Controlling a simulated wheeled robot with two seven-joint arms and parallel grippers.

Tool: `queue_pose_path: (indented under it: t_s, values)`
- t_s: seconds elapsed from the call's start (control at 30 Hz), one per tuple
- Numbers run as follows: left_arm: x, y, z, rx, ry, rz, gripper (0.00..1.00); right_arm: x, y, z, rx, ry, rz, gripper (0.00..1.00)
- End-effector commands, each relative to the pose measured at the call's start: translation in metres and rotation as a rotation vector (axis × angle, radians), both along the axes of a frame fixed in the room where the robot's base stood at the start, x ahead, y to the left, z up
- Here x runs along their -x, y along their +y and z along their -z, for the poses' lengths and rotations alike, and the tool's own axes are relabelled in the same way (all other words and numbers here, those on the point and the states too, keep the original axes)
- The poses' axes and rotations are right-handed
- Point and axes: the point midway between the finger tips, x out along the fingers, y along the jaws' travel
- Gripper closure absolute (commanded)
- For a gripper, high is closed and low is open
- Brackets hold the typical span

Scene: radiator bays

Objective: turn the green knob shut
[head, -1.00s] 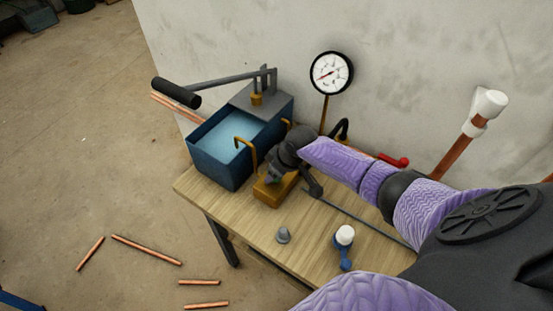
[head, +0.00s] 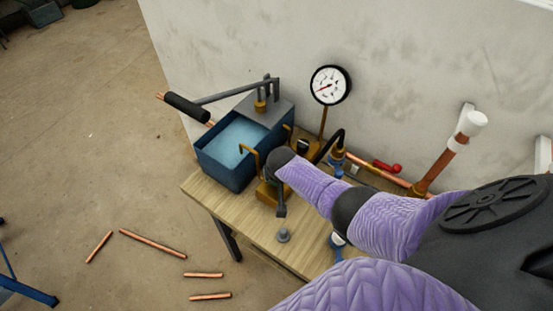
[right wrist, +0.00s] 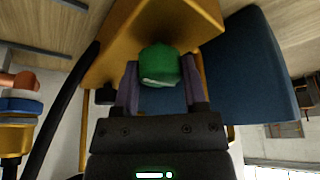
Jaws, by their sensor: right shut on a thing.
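The green knob (right wrist: 160,62) shows in the right wrist view, set against a brass-yellow block (right wrist: 112,55). My right gripper (right wrist: 161,80) has one finger on each side of the knob and is shut on it. In the head view the brass block (head: 266,196) stands on the bench in front of the blue water tank (head: 224,172). There my right wrist (head: 281,168) is over the block and hides the knob. My left gripper is in neither current view.
A round gauge (head: 330,85) rises behind the block. The tank's black-handled lever (head: 187,107) reaches left. A small grey piece (head: 284,235) stands on the wooden bench (head: 225,205). Copper pipe (head: 432,172) runs along the wall at right. Copper offcuts (head: 150,243) lie on the floor.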

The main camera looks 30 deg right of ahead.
Motion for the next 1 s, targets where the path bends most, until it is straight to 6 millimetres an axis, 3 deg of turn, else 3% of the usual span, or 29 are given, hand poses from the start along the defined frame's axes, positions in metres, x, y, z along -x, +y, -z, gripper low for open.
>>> queue_pose_path:
  t_s: [0.6, 0.63, 0.8, 1.0]
  values:
    - [0.0015, -0.0004, -0.0015, 0.000, 0.004, -0.003, 0.41, -0.0012, 0.0001, -0.0009, -0.001, -0.004, 0.039, 1.00]
    - [0.0016, -0.0007, -0.0015, 0.001, 0.004, -0.004, 0.41, -0.0012, 0.0001, -0.0009, -0.001, -0.004, 0.039, 0.43]
    - [0.0016, -0.0025, -0.0015, 0.004, 0.004, -0.005, 0.41, -0.0008, 0.0000, -0.0006, 0.000, -0.002, 0.039, 0.10]
    - [0.0016, -0.0028, -0.0015, 0.005, 0.004, -0.005, 0.41, -0.0006, 0.0000, -0.0003, 0.000, -0.001, 0.038, 0.10]
